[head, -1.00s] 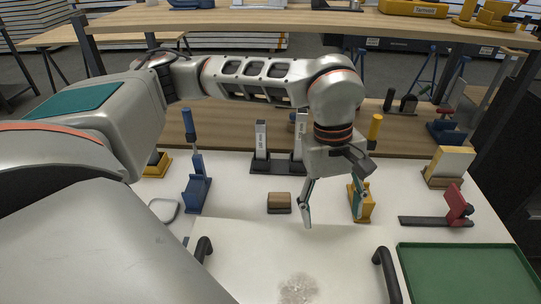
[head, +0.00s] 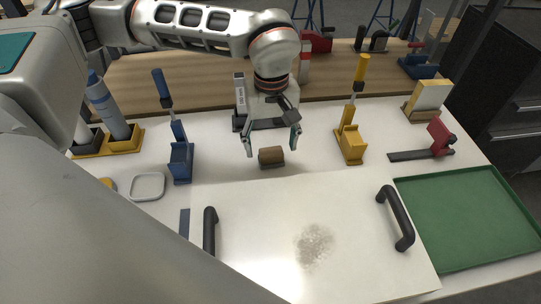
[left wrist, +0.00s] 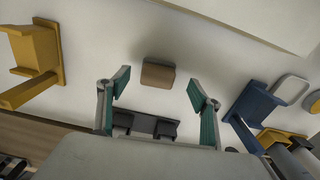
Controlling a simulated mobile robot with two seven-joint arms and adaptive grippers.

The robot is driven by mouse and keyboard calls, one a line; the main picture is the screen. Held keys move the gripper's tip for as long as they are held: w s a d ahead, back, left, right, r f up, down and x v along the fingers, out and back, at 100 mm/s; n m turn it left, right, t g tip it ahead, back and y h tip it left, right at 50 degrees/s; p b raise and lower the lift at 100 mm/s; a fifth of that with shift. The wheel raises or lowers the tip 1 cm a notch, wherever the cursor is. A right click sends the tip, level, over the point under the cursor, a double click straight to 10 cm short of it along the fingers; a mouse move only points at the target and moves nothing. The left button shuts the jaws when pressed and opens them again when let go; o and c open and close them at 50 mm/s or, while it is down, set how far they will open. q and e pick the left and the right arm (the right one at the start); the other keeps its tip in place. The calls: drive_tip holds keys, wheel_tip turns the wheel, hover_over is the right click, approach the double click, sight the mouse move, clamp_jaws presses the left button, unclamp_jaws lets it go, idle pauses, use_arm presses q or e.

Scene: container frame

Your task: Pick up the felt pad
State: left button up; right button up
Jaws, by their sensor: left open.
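The felt pad (head: 271,157) is a small brown block with a darker lower part, lying on the white bench top just behind the white panel. My left gripper (head: 271,142) points down over it, open and empty, with one fingertip to each side of the pad in the picture. In the left wrist view the pad (left wrist: 158,74) lies ahead of and between the two spread fingers (left wrist: 158,88), apart from both. My right gripper is in neither view.
A white panel with black handles (head: 396,219) and a grey smudge (head: 314,243) lies in front. A blue clamp (head: 180,160) stands left of the pad, a yellow clamp (head: 350,145) right. A green tray (head: 470,265) is at the right. A dark stand (head: 268,124) is behind.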

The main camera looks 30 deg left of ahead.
sight(272, 153)
use_arm(q)
drive_tip(key=f, duration=0.5)
drive_tip(key=shift+w+b, duration=0.25)
drive_tip(key=shift+b, duration=0.05)
drive_tip(key=shift+r, duration=0.1)
drive_tip(key=c, duration=1.2)
drive_tip(key=shift+r, duration=0.5)
wheel_tip(272, 153, up, 19)
drive_tip(key=shift+r+p, duration=0.1)
drive_tip(key=shift+p, duration=1.1)
drive_tip(key=shift+o, duration=0.5)
